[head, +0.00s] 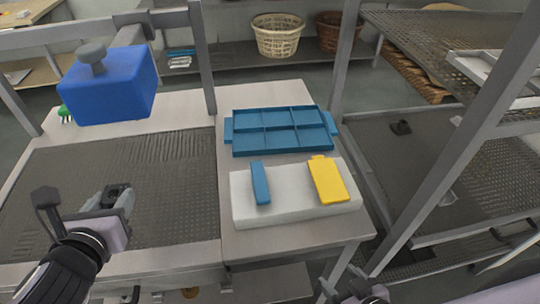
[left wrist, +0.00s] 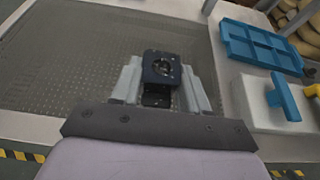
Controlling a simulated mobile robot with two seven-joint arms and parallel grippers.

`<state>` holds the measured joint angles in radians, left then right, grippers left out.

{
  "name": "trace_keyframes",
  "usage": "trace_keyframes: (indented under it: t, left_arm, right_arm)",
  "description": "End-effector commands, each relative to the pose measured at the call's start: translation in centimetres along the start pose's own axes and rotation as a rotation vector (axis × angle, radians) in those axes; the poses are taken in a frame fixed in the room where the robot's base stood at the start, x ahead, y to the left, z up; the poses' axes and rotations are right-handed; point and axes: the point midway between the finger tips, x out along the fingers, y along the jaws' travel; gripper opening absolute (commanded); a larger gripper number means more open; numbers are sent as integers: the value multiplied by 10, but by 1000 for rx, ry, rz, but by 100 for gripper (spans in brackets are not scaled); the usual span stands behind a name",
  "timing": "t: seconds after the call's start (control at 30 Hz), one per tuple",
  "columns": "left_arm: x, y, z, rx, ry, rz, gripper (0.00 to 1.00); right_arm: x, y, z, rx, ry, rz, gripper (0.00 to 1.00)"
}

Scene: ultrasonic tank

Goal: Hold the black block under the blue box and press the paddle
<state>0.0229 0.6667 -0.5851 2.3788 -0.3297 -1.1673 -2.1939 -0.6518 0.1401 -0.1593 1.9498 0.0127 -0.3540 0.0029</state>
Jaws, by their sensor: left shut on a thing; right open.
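The black block (head: 115,194) is between the fingers of my left gripper (head: 112,203), above the dark perforated mesh. In the left wrist view the black block (left wrist: 161,68) shows a round hole in its face, with a finger on each side. The blue box (head: 110,85) with a grey knob on top is mounted up at the left, farther back and higher than the block; the two are apart. A blue paddle-like piece (head: 260,183) and a yellow one (head: 329,180) rest on a white block; I cannot tell which is the paddle. My right gripper (head: 352,286) is open and empty at the bottom edge.
A blue compartment tray (head: 232,142) lies behind the white block (head: 290,210). Grey frame posts (head: 203,60) rise beside the mesh surface (head: 60,190). A metal rack (head: 455,150) stands at the right. A small green object (head: 65,113) lies at the far left.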

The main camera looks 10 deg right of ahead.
Motion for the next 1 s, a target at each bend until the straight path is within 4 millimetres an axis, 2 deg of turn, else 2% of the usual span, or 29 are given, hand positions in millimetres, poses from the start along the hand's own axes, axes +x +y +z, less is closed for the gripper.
trace_keyframes:
  t: [0.17,0.4,0.57,1.0]
  left_arm:
    - [1,-2,0,-1,-4,-1,0]
    - [8,-21,-11,-2,-4,-2,0]
    - [14,-22,-8,-1,-5,0,0]
    - [53,-21,8,-1,-6,1,0]
  right_arm:
    - [0,0,1,-3,0,-1,70]
    - [4,0,4,-1,1,0,70]
    - [3,0,3,-1,2,0,70]
    - [4,0,3,0,2,0,70]
